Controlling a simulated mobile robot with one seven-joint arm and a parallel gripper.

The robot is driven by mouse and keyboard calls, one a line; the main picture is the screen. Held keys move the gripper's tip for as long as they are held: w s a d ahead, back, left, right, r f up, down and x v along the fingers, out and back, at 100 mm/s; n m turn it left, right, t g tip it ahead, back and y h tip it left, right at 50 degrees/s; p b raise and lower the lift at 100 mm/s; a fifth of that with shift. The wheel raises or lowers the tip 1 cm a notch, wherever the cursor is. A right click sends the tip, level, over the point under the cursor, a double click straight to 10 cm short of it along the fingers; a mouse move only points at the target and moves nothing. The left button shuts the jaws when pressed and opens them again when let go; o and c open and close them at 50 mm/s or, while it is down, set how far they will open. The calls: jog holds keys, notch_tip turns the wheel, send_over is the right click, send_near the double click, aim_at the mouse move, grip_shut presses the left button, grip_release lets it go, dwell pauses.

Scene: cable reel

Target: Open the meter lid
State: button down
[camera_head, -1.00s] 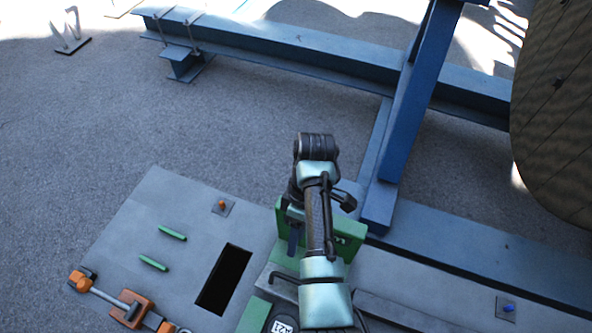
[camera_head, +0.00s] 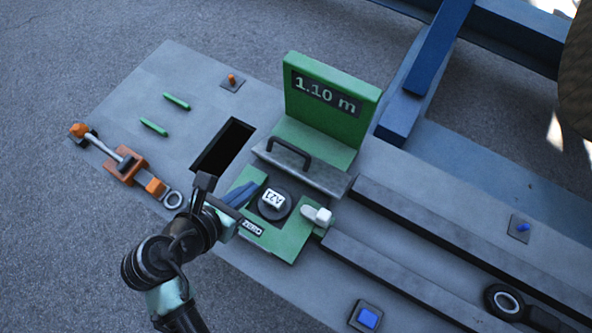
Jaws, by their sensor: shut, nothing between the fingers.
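The green meter (camera_head: 286,237) has an upright display panel (camera_head: 325,98) reading 1.10 m, a dark dial marked A21 (camera_head: 273,203) and a ZERO label. A grey lid plate (camera_head: 325,178) with a black bar handle (camera_head: 288,150) lies between the panel and the dial. The dial is uncovered; how far the plate is tilted I cannot tell. My gripper (camera_head: 240,194) is at the left of the dial, over the green meter's left edge. Its blue fingers are shut and empty, apart from the handle. Whether they touch the meter I cannot tell.
A white knob (camera_head: 317,216) sticks out at the meter's right. A dark rectangular opening (camera_head: 222,147) lies left of the meter. An orange clamp bar (camera_head: 125,165) and two green pegs (camera_head: 176,101) are farther left. Grey rails (camera_head: 450,235) run to the right.

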send_near(281, 164)
jog(key=x, duration=0.5)
jog(key=shift+w+d+r+p, duration=0.15)
jog(key=shift+w+d, duration=0.45)
jog(key=shift+w, duration=0.15)
jog(key=shift+w+d+r+p, duration=0.15)
jog(key=shift+w+d, duration=0.4)
jog(key=shift+w, duration=0.2)
